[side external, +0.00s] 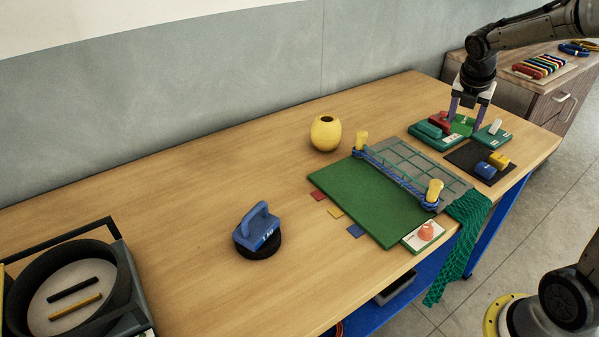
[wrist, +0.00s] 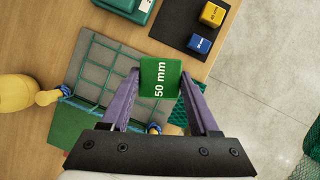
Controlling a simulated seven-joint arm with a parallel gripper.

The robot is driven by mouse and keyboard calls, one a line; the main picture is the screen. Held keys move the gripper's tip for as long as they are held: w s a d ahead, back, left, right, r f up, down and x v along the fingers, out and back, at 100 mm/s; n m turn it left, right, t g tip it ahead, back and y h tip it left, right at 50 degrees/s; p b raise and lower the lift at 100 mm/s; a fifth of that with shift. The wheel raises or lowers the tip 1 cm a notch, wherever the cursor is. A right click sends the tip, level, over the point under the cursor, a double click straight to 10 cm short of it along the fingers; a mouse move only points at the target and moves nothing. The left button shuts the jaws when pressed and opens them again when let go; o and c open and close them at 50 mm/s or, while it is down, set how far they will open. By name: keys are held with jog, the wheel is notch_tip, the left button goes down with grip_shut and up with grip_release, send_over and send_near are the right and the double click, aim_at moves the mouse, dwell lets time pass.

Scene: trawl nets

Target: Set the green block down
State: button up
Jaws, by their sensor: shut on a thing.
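The green block (wrist: 160,78), marked "50 mm", is between the purple fingers of my gripper (wrist: 159,73) in the wrist view. The fingers are shut on its two sides. In the side view my gripper (side external: 467,110) points down at the far right of the table, and the green block (side external: 463,125) shows at its fingertips, close to the teal trays. I cannot tell from the side view how far the block is above the surface.
A teal tray (side external: 434,141) holds red and green blocks; another teal tray (side external: 494,142) holds a white piece. A black mat (side external: 464,161) carries blue (side external: 485,169) and yellow (side external: 499,160) blocks. A netted grey board (side external: 400,160) with yellow posts lies nearby. The table's middle has free room.

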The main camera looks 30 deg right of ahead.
jog(key=w+a+n+t, duration=0.2)
jog(key=w+a+n, duration=0.2)
jog(key=w+a, duration=0.55)
jog(key=w+a+f+n+y, duration=0.1)
jog(key=w+a+n, duration=0.2)
jog(key=a, duration=1)
jog(key=w+a+f+n+y, duration=0.1)
jog(key=w+a+n+y, duration=0.15)
jog(key=a, duration=0.95)
send_near(271, 172)
jog(key=shift+w+d+f+t+h, duration=0.3)
jog(key=shift+f+t+h, duration=0.15)
jog(key=shift+f, duration=0.1)
jog(key=shift+w+a+f, duration=0.15)
jog(key=shift+w+f, duration=0.4)
jog(key=shift+f, duration=1.65)
jog(key=shift+f, duration=0.15)
